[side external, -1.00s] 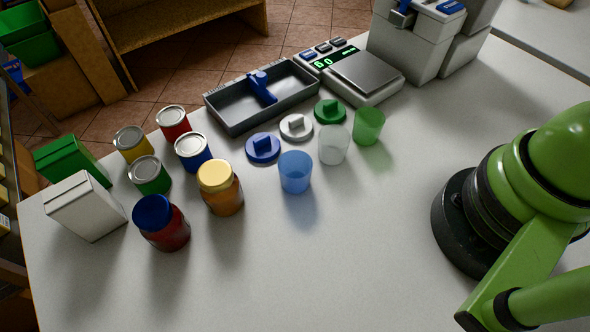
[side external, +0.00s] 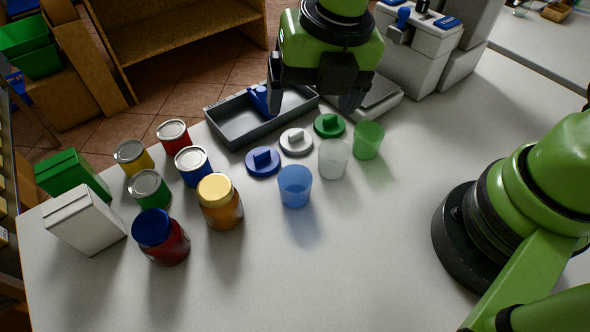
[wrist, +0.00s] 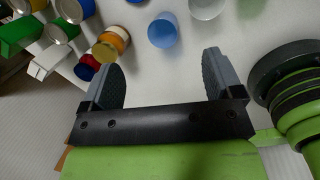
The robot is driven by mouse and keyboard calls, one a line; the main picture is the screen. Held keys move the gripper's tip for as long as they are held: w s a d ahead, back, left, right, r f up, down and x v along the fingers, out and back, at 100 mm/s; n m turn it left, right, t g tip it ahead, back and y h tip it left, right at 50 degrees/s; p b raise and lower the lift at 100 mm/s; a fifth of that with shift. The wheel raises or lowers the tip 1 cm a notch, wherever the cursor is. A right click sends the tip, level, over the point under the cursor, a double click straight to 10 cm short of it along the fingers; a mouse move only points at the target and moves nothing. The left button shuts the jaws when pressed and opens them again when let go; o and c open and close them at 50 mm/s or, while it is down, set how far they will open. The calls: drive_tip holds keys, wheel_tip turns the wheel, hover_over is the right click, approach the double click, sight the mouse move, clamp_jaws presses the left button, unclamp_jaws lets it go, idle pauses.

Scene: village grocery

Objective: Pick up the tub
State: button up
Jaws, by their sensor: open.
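Three small open tubs stand upright in a row on the white table: a blue tub (side external: 295,187), a clear whitish tub (side external: 333,160) and a green tub (side external: 368,141). The blue tub (wrist: 162,31) shows at the top middle of the wrist view, with the clear tub (wrist: 206,8) beside it, partly cut off. My gripper (side external: 313,103) is open and empty, fingers pointing down. In the side view it appears above the grey tray and scale, behind the tubs. In the wrist view the blue tub lies beyond the gap between the fingertips (wrist: 165,62), apart from them.
Blue (side external: 263,161), white (side external: 297,141) and green (side external: 329,125) knobbed lids lie behind the tubs. The grey tray (side external: 240,137) is behind those. Jars (side external: 220,203), cans (side external: 150,188) and boxes (side external: 85,220) stand left. The front middle table is clear.

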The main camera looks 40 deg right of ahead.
drive_tip(key=a+f+n, duration=0.3)
drive_tip(key=f+n, duration=0.3)
drive_tip(key=n, duration=0.2)
approach(294, 186)
drive_tip(key=shift+w+a+f+g+h, duration=0.1)
drive_tip(key=shift+a+f+g+h, duration=0.1)
drive_tip(key=shift+a+f, duration=0.25)
drive_tip(key=shift+a+f+g+h, duration=0.1)
drive_tip(key=shift+a+f+g, duration=0.15)
drive_tip(key=shift+a, duration=0.35)
drive_tip(key=shift+w+d+f, duration=0.1)
drive_tip(key=shift+f, duration=1.4)
drive_tip(key=shift+w+d+f, duration=0.1)
drive_tip(key=shift+f, duration=1.45)
drive_tip(key=c, duration=1)
